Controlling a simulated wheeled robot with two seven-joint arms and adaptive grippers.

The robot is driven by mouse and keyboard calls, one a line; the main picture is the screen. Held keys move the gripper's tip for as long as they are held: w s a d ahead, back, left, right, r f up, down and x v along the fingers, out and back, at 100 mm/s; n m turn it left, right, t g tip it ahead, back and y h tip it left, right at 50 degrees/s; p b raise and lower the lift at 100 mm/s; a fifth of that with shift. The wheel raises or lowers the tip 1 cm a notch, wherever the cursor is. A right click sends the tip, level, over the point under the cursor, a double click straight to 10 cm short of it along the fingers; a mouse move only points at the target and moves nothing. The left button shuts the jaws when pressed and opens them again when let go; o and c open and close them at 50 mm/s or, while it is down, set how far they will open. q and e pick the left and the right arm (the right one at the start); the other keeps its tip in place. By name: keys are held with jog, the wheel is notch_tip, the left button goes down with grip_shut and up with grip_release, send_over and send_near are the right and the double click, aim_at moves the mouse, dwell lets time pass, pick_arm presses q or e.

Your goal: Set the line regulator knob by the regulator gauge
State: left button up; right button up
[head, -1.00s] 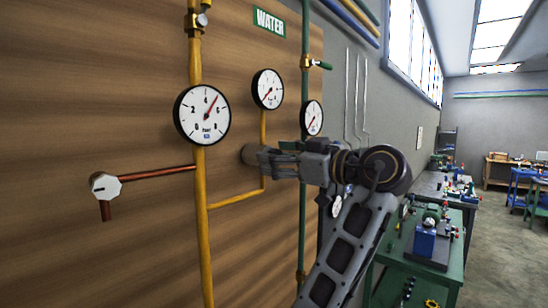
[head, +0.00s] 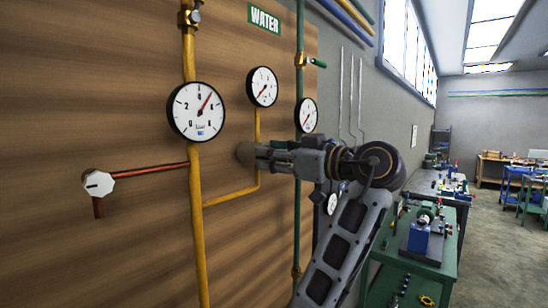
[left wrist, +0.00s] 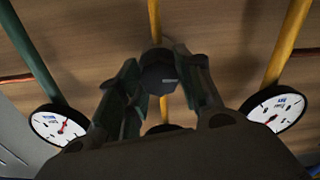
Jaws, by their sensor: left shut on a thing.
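My left gripper (head: 252,156) is shut on this knob. In the left wrist view its fingers lie on both sides of the knob (left wrist: 160,79), whose face carries a small light mark. The middle gauge's needle points to the lower left, near the low end. The large gauge (head: 196,112) on the left has its needle up and to the right. My right gripper is out of sight.
A third gauge (head: 307,115) is at the green pipe on the right. A white knob (head: 98,185) on a copper pipe is at the left. A valve (head: 308,61) with a green handle is above. A green bench (head: 410,275) stands at the right.

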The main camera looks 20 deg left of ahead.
pick_arm(q)
jog(key=shift+m+b, duration=0.7)
jog(key=shift+m, duration=1)
jog(key=shift+r, duration=0.1)
jog(key=o, duration=1)
jog(key=shift+o, duration=0.2)
jog(key=shift+n, duration=0.4)
jog(key=shift+n+p, duration=0.75)
jog(key=shift+n, duration=0.45)
